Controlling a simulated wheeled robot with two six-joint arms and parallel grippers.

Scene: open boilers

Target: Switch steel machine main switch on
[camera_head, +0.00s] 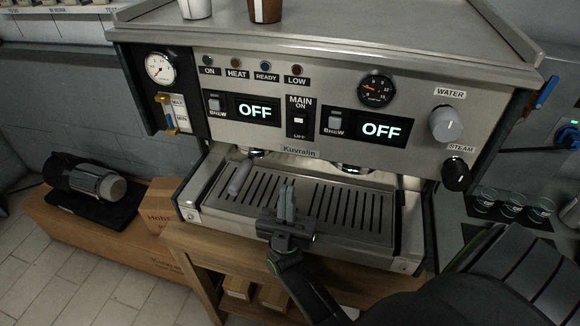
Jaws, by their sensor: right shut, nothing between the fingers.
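The steel espresso machine (350,65) stands on a wooden stand. Two displays, the left one (256,110) and the right one (381,130), both read OFF. My right gripper (287,190) is in front of the drip tray (340,207), below the main switch and apart from it. Its fingers point up and are shut with nothing between them. My left gripper is not in view.
Brew switches (215,103) sit beside the displays. A portafilter handle (240,177) juts out left of my gripper. WATER (446,124) and STEAM (456,174) knobs are at the right. Two cups stand on top.

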